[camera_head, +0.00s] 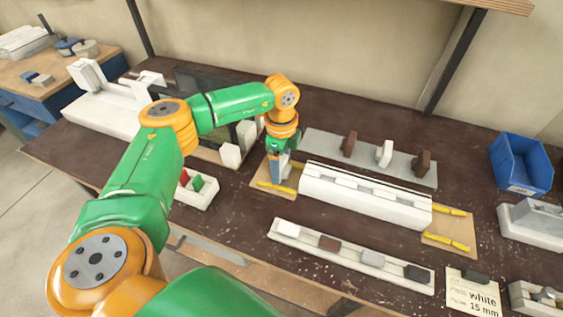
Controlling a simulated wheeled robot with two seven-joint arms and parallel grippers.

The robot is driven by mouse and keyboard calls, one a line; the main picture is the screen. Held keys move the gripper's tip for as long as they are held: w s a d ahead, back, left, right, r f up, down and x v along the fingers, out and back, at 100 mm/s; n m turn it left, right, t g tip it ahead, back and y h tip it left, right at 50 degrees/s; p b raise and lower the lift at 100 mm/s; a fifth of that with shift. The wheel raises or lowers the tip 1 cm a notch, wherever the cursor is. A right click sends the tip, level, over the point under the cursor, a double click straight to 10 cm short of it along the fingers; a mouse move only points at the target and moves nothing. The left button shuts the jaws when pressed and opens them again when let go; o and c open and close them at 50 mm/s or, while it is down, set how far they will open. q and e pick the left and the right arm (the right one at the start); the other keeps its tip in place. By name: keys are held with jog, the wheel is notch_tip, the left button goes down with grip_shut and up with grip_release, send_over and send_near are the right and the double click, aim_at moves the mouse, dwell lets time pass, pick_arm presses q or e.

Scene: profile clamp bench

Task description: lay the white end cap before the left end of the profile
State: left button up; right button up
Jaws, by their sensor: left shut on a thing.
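The pale profile (365,196) lies in its long white holder right of the centre of the head view. My left gripper (277,180) points down just beyond the profile's left end, low over a tan pad (262,189) with yellow strips. It is shut on a small piece that I take to be the white end cap; the fingers hide most of it. I cannot tell whether the piece touches the pad. My right gripper is not in view.
A white rack (350,259) with several blocks lies in front. A grey plate (320,145) with upright pieces stands behind. Another tan pad (448,231) is at the right end. A blue bin (521,163) and a card (474,296) reading white, 15 mm are at right.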

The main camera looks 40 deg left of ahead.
pick_arm(q)
jog(key=shift+f, duration=0.2)
dwell(0.5)
jog(key=o, duration=1.2)
jog(key=shift+r, duration=0.1)
notch_tip(320, 180, up, 8)
jog(key=p, duration=0.7)
